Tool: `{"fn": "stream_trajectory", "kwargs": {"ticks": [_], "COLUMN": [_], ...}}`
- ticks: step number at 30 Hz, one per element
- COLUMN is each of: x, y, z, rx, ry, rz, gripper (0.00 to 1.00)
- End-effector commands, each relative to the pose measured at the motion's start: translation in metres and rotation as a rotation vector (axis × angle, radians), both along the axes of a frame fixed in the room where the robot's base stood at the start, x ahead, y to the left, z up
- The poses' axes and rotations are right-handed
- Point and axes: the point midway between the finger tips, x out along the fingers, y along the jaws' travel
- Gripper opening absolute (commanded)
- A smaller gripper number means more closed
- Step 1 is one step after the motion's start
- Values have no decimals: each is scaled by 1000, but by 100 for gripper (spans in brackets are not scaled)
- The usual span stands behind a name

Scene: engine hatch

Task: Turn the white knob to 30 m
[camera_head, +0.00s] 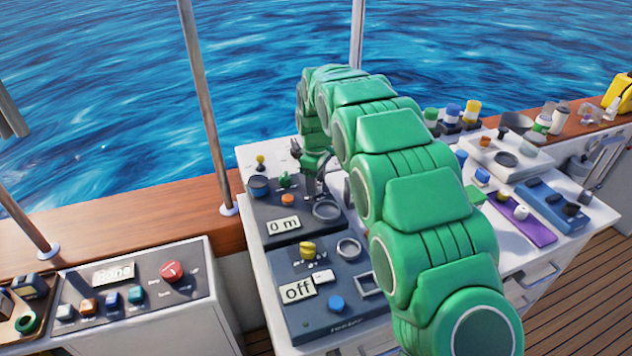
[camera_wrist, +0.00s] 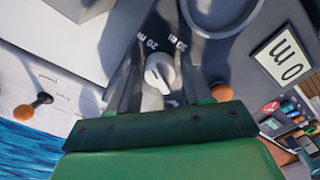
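The white knob (camera_wrist: 159,73) shows in the wrist view, with printed labels "20 m" and "30 m" beside it. I cannot tell for sure which mark its pointer faces. My gripper (camera_wrist: 161,58) has its two dark fingers apart, one on each side of the knob; a gap shows between them and the knob. In the head view my gripper (camera_head: 312,168) is over the back of the dark panel, and I cannot make out the knob there.
An orange button (camera_wrist: 221,91) sits right of my gripper, and a round ring (camera_wrist: 222,15) lies beyond it. Small items crowd the right-hand counter.

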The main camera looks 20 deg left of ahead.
Motion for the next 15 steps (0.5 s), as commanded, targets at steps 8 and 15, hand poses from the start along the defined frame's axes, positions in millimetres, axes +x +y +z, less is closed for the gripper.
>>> {"fn": "stream_trajectory", "kwargs": {"ticks": [8,15], "x": [0,0], "y": [0,0], "z": [0,0], "rx": [0,0], "ry": [0,0], "rz": [0,-22], "gripper": [6,6]}}
